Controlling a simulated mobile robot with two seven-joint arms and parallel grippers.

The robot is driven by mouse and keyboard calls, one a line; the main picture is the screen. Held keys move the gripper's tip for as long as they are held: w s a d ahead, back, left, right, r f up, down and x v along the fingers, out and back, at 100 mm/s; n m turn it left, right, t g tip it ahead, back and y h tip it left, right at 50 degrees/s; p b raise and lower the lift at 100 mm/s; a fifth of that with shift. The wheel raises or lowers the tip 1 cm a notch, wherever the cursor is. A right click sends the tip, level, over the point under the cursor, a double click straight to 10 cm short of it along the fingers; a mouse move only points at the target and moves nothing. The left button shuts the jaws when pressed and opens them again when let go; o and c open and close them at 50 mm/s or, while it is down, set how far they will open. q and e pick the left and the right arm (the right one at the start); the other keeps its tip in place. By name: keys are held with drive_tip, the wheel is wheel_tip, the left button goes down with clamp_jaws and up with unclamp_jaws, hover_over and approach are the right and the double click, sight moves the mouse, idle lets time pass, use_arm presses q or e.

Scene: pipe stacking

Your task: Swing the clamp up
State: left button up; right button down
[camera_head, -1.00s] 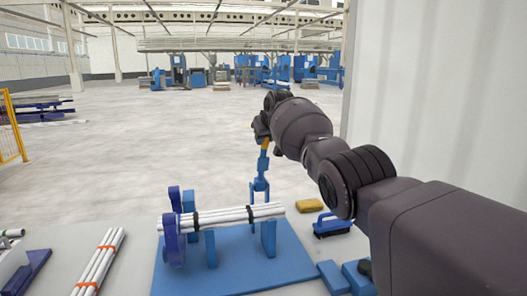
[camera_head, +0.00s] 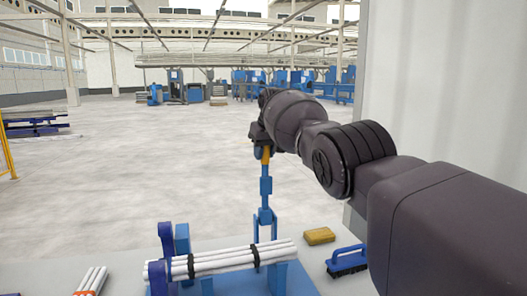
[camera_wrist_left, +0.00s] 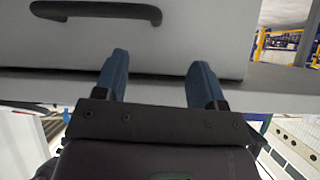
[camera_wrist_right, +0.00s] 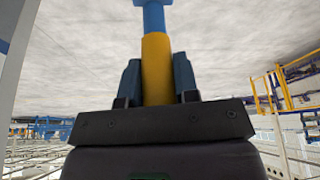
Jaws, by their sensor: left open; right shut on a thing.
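The blue clamp (camera_head: 265,187) stands upright at the back of the blue stand, above the pipes. My right gripper (camera_head: 264,152) is shut on its yellow handle. The right wrist view shows the yellow handle (camera_wrist_right: 156,68) between the fingers of the right gripper (camera_wrist_right: 158,82), with a blue bar beyond it. White pipes (camera_head: 220,260), banded with black straps, lie across the supports of the stand. The left gripper (camera_wrist_left: 159,72) shows only in its wrist view. It is open and empty, in front of a grey drawer front with a dark handle.
A yellow sponge (camera_head: 319,236) and a blue brush (camera_head: 347,260) lie on the table (camera_head: 325,277) right of the stand. Another pipe bundle (camera_head: 92,280) with an orange band lies at the left. A pale wall (camera_head: 440,90) rises at the right.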

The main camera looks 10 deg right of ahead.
use_arm(q)
drive_tip(key=shift+s+f, duration=0.1)
use_arm(e)
drive_tip(key=c, duration=1.3)
unclamp_jaws()
drive_tip(key=shift+o, duration=1.3)
drive_tip(key=shift+w, duration=0.15)
drive_tip(key=shift+o, duration=0.9)
drive_tip(key=shift+f, duration=0.1)
drive_tip(key=shift+r+p, duration=0.4)
drive_tip(key=shift+r, duration=0.15)
drive_tip(key=p+v, duration=0.5)
drive_tip(key=shift+r, duration=0.1)
use_arm(q)
wheel_tip(320, 180, up, 7)
drive_tip(key=w, duration=0.2)
drive_tip(key=shift+r+t, duration=0.2)
drive_tip(key=shift+t, duration=0.2)
use_arm(e)
drive_tip(key=v, duration=0.4)
drive_tip(key=shift+s+d+r, duration=0.1)
drive_tip(key=shift+s+r, duration=0.15)
drive_tip(key=shift+s, duration=0.15)
